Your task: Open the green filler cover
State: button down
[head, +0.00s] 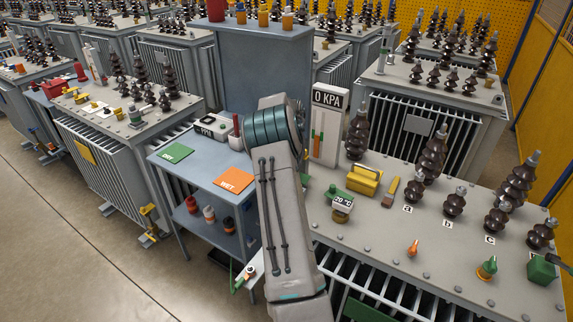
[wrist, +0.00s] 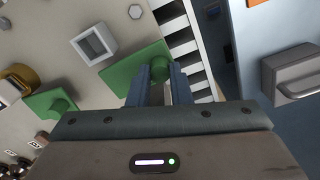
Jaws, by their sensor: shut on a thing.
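The green filler cover (wrist: 125,72) is a flat square plate with a round green knob (wrist: 160,68) in the wrist view. My gripper (wrist: 160,82) is shut on that knob. The cover overlaps the transformer's edge and lies beside a pale square collar (wrist: 93,42) with a grey, uncovered inside. I cannot tell how high the cover is held. In the head view my arm hides the gripper, the collar and probably most of the cover.
Another green part with a knob (wrist: 52,103) stands on the transformer top (head: 375,235). A yellow fitting (head: 366,180), temperature display (head: 343,204) and tall brown bushings (head: 433,155) stand there too. The blue bench (head: 205,165) has green DRY (head: 172,154) and orange WET (head: 232,182) mats.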

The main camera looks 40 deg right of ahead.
jog(key=c, duration=1.3)
grip_release()
notch_tip(320, 180, up, 14)
jog(key=shift+b, duration=0.7)
